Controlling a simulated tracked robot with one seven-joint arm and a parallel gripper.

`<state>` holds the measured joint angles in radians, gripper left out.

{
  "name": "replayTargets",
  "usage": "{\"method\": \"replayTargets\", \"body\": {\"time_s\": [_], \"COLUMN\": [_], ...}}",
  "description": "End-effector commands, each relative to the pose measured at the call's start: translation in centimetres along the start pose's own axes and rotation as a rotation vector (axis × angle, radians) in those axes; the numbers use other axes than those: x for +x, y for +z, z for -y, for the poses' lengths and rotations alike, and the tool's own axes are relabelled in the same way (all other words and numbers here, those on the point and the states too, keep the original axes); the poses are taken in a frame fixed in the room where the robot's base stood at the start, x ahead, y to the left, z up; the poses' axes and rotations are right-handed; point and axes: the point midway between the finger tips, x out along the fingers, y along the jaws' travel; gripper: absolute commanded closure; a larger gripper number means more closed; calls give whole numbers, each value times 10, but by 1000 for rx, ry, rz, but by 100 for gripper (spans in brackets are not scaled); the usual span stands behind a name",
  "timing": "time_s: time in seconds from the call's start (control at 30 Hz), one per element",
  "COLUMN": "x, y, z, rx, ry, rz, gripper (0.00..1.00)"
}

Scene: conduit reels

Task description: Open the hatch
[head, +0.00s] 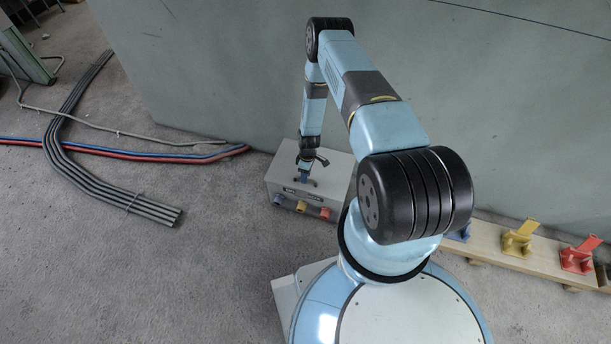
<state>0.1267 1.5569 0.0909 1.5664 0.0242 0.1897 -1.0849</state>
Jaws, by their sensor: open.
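A pale grey box (337,176) stands on the floor against the wall. A small blue piece with dark ends (304,180) sits on its top, and I cannot tell for sure whether it is the hatch's handle. The hatch's outline is too small to make out. The front carries a blue knob (278,200), a yellow knob (301,206) and a red knob (325,213), with a dark slot above them. My gripper (308,164) points down over the box top, its dark fingers open close above the blue piece. I cannot tell whether they touch. My arm hides the area right of the box.
A wooden plank (487,234) with yellow (519,241) and red (579,257) brackets and a partly hidden blue one lies along the wall at right. Black conduits (95,182) and red and blue cables (150,155) lie at left. The floor left of the box is clear.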

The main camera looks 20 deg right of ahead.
Motion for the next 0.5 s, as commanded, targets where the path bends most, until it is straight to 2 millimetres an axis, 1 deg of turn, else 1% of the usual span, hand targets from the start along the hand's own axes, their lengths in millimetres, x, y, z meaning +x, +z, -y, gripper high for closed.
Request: {"method": "replayTargets", "body": {"time_s": [0.23,0.5], "x": [1,0], "y": [0,0], "z": [0,0], "rx": [0,0], "ry": [0,0], "rz": [0,0], "gripper": [60,86]}}
